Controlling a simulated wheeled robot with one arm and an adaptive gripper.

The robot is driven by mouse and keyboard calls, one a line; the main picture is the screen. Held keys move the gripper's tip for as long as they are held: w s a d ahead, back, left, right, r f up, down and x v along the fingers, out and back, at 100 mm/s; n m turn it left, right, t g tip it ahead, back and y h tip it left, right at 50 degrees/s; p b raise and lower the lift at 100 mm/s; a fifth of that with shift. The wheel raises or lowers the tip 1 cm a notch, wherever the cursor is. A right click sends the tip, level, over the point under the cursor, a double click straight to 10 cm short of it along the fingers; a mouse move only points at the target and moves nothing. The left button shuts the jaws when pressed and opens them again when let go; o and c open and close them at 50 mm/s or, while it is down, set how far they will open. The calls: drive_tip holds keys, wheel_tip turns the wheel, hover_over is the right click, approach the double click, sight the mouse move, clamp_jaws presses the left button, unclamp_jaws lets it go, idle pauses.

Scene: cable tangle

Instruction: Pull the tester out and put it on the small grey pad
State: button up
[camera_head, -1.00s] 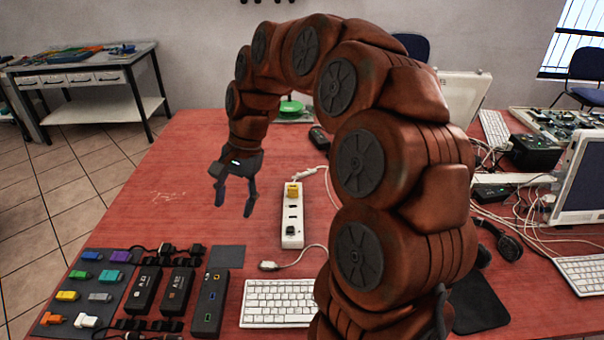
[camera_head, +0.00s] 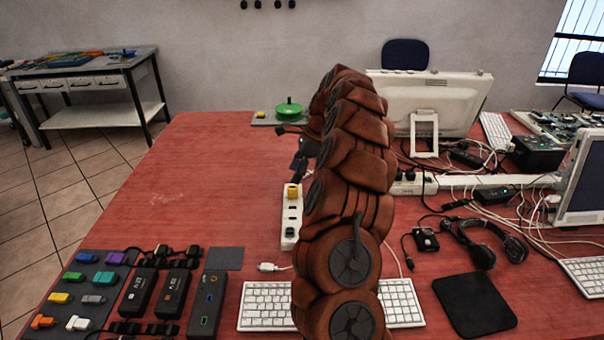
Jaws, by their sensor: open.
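The small grey pad (camera_head: 225,258) lies flat and bare on the red table, right of the adapters and above the long black hub. I cannot tell for certain which thing is the tester. A black box with a small green light (camera_head: 495,195) lies among cables on the right. A smaller black box (camera_head: 425,240) lies left of the headset. My gripper (camera_head: 291,149) is open, above the table behind the white power strip. It is partly hidden by my arm, and I see nothing in it.
Tangled cables (camera_head: 540,222) spread around the monitor on the right. A headset (camera_head: 485,240) and black mouse pad (camera_head: 474,304) lie in front of them. My arm covers part of the white keyboard (camera_head: 266,304) and power strip (camera_head: 291,222). The table's left middle is clear.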

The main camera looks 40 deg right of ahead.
sight(294, 187)
drive_tip(key=shift+m, duration=0.5)
drive_tip(key=shift+w+a+f+p, duration=0.1)
drive_tip(key=shift+w+f+p, duration=0.15)
drive_tip(key=shift+f, duration=1.15)
drive_tip(key=shift+w+f+p, duration=0.1)
drive_tip(key=shift+w+f, duration=0.2)
drive_tip(key=shift+f, duration=1.05)
drive_tip(key=shift+w+a+f+p, duration=0.1)
drive_tip(key=shift+w+f+p, duration=0.15)
drive_tip(key=shift+f, duration=1.15)
clamp_jaws()
